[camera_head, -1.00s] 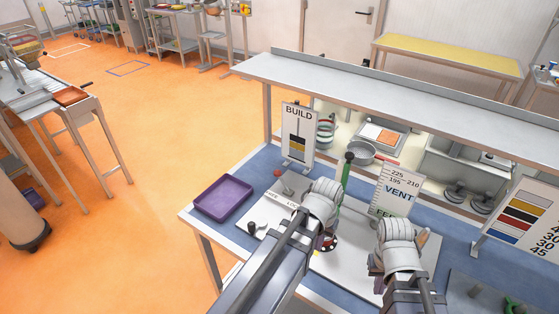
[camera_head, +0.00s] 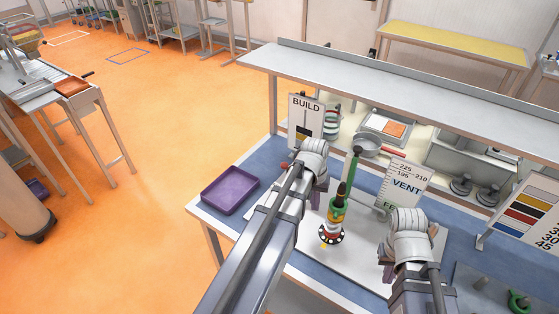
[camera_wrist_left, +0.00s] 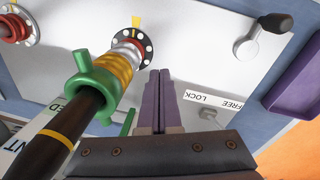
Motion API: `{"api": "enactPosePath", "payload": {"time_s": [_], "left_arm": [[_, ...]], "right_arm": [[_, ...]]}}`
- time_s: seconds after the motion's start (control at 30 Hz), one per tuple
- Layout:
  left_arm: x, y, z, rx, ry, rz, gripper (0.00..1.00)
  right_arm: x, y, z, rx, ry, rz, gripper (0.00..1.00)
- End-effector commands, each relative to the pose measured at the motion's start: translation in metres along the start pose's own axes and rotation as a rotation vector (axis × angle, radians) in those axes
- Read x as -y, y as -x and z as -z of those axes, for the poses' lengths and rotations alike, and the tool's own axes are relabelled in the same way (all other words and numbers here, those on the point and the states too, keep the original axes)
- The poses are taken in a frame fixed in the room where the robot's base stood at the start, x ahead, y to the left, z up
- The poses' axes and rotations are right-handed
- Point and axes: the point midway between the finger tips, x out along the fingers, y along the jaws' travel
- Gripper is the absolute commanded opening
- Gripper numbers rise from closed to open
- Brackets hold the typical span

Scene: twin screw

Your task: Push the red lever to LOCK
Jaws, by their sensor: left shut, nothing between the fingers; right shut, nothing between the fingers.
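The red lever's knob (camera_head: 284,165) shows as a small red spot just left of my left wrist in the head view; most of the lever is hidden. In the left wrist view, a grey plate and stub (camera_wrist_left: 209,115) lie beside the upside-down FREE/LOCK label (camera_wrist_left: 213,99), partly cut off by my gripper body. Which way the lever points cannot be told. My left gripper (camera_wrist_left: 160,76) is shut and empty, its purple fingers pointing at the white panel (camera_wrist_left: 185,45) beside the label. Contact with the lever is not visible. My right gripper (camera_head: 387,272) is shut and empty over the panel's right side.
A banded column with a green collar (camera_wrist_left: 92,85) stands close to my left fingers; it also shows in the head view (camera_head: 336,213). A black-knobbed crank (camera_wrist_left: 275,22) sits on the panel. A purple tray (camera_head: 230,190) lies left. BUILD (camera_head: 306,115) and VENT (camera_head: 405,187) signs stand behind.

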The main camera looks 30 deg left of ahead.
Motion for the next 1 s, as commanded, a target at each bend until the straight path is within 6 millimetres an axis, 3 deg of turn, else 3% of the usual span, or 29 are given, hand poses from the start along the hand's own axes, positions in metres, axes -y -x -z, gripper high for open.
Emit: {"api": "enactPosePath", "payload": {"time_s": [0.03,0.13,0.27,0.4,0.53,0.73,0.83,1.0], "left_arm": [[0.005,0.001,0.016,0.003,0.033,-0.009,0.00],[0.018,0.002,0.039,0.011,0.103,-0.033,0.00],[0.049,0.006,0.089,0.030,0.248,-0.080,0.00],[0.107,0.015,0.155,0.056,0.460,-0.156,0.00],[0.161,0.024,0.198,0.077,0.624,-0.218,0.00],[0.218,0.034,0.231,0.099,0.778,-0.280,0.00],[0.231,0.036,0.237,0.104,0.813,-0.294,0.00],[0.235,0.037,0.238,0.107,0.827,-0.301,0.00]], "right_arm": [[0.000,0.000,0.000,0.000,0.000,0.000,0.00],[0.000,0.001,0.000,0.000,0.000,0.000,0.00],[0.000,0.001,0.000,0.000,0.000,0.000,0.00],[0.000,0.002,0.000,0.000,0.000,0.000,0.00],[0.000,0.003,0.000,0.000,0.000,0.000,0.00],[0.000,0.003,0.000,0.000,0.000,0.000,0.00],[0.000,0.003,0.000,0.000,0.000,0.000,0.00],[0.000,0.003,0.000,0.000,0.000,0.000,0.00]]}}
